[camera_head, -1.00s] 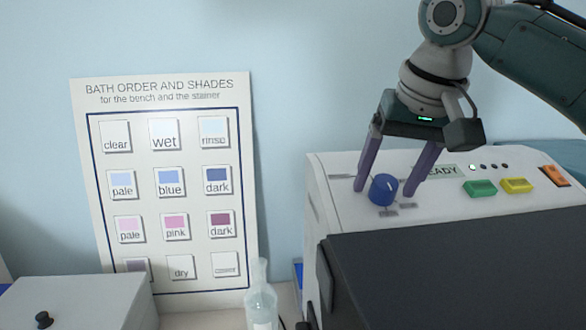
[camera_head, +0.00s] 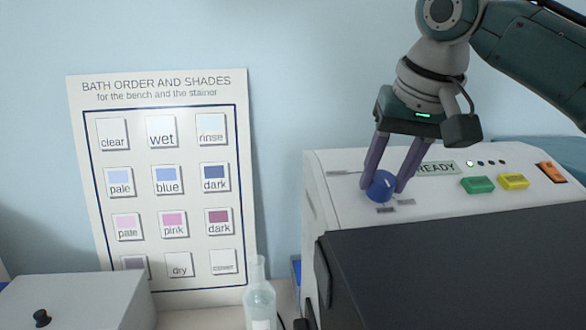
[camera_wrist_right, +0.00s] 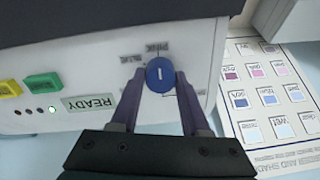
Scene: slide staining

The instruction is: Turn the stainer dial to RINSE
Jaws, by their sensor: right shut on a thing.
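The blue stainer dial (camera_head: 381,186) sits on the white top panel of the stainer (camera_head: 325,200). My right gripper (camera_head: 383,182) reaches down from above, its two purple fingers closed on the dial's sides. In the right wrist view the dial (camera_wrist_right: 160,74) lies between the fingertips (camera_wrist_right: 160,80), its white pointer mark showing. The display (camera_head: 437,168) reads READY. My left gripper is not in view.
Green (camera_head: 478,185) and yellow (camera_head: 513,182) buttons and an orange switch (camera_head: 551,172) are right of the dial. A dark lid (camera_head: 450,260) covers the stainer's front. A shade chart (camera_head: 160,190) leans on the wall; a clear bottle (camera_head: 259,300) and a grey box (camera_head: 75,303) stand below it.

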